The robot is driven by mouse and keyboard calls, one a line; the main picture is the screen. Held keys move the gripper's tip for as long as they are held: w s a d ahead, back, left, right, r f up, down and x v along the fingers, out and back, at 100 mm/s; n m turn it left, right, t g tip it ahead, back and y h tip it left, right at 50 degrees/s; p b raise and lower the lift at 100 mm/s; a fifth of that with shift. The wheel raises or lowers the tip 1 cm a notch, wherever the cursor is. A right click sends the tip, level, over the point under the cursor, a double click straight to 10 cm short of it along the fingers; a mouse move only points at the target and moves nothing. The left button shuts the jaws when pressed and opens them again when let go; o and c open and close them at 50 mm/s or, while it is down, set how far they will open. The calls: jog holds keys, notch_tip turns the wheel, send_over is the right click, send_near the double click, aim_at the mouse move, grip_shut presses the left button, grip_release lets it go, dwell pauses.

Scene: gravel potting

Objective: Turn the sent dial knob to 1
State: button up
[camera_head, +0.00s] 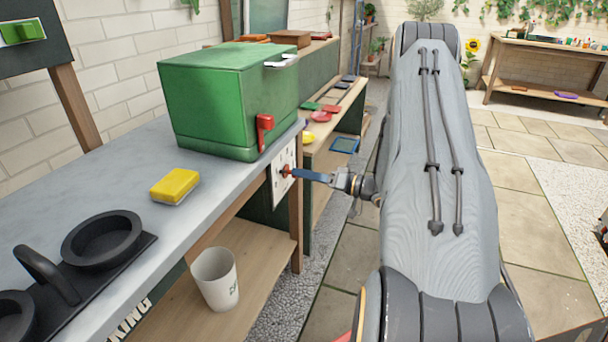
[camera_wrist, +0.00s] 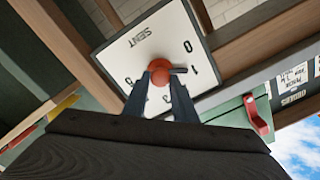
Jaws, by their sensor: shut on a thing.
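The sent dial is a white plate (camera_wrist: 135,50) marked SENT, upside down in the wrist view. It also shows in the head view (camera_head: 278,181), on the end of the grey-topped bench. Its round red-orange knob (camera_wrist: 160,66) has a dark pointer (camera_wrist: 179,70) that sticks out toward the 1. The 0 lies just above the 1 in that view, and other numerals are partly hidden by my fingers. My gripper (camera_wrist: 160,82) is shut on the knob, one blue-grey finger at each side. In the head view my gripper (camera_head: 296,173) reaches the dial from the right.
A green box (camera_head: 215,95) with a red handle (camera_head: 264,130) stands on the bench (camera_head: 120,195) above the dial. A yellow block (camera_head: 174,187) and black ring holders (camera_head: 102,240) are also on it. A white cup (camera_head: 215,278) stands on the lower shelf. Paved floor lies right.

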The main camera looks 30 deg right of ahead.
jog(key=o, duration=1)
jog(key=shift+o, duration=0.2)
jog(key=shift+d, duration=0.1)
jog(key=v, duration=0.7)
jog(key=shift+s+d, duration=0.2)
jog(key=shift+s, duration=0.15)
